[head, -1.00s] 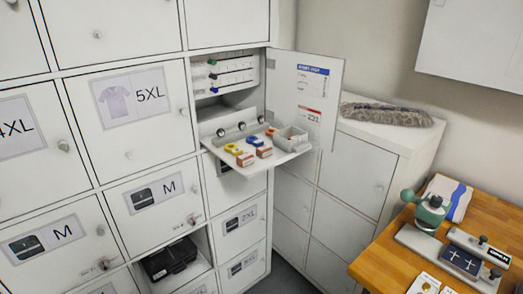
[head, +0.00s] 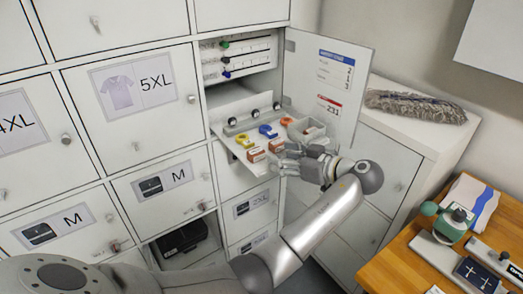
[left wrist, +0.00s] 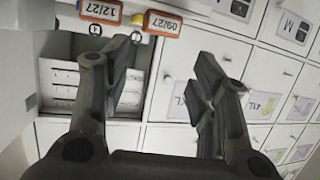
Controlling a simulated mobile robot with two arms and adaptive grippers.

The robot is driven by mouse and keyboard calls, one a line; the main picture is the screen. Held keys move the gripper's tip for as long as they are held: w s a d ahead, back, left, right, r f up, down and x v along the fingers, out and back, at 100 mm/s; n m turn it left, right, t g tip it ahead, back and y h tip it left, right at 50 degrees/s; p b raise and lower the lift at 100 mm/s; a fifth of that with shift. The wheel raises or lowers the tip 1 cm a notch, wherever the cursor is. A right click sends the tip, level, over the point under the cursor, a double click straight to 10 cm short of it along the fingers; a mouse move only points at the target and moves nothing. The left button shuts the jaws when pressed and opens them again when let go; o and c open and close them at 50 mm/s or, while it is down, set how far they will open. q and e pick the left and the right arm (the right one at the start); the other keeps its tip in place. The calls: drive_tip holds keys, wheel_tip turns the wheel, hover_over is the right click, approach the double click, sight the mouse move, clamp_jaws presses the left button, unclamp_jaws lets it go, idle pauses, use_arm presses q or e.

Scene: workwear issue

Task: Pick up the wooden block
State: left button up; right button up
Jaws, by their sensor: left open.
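Two small orange-brown blocks stand on the pull-out shelf (head: 232,150), a left one (head: 256,155) and a right one (head: 277,145). I cannot tell for sure that either is the wooden block. My left gripper (head: 287,160) is at the shelf's right front edge, close to the right block, open and apparently empty. In the left wrist view its fingers (left wrist: 165,65) are spread apart. Two orange-framed date labels, 12/27 (left wrist: 100,11) and 09/27 (left wrist: 163,23), show at the top there, beyond the left finger. My right gripper is not in view.
A wooden table (head: 395,270) with a green-handled press (head: 453,222) is at lower right.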

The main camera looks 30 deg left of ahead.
sight(258, 152)
use_arm(q)
drive_tip(key=p+x, duration=0.2)
drive_tip(key=x, duration=0.3)
drive_tip(key=p+x, duration=0.3)
drive_tip(key=x, duration=0.1)
drive_tip(key=shift+w+f+p, duration=0.1)
drive_tip(key=shift+p, duration=0.25)
drive_tip(key=shift+w+a+f, duration=0.1)
drive_tip(key=shift+a+f, duration=0.3)
drive_tip(key=shift+a, duration=0.1)
drive_tip(key=shift+d, duration=0.1)
drive_tip(key=c, duration=0.5)
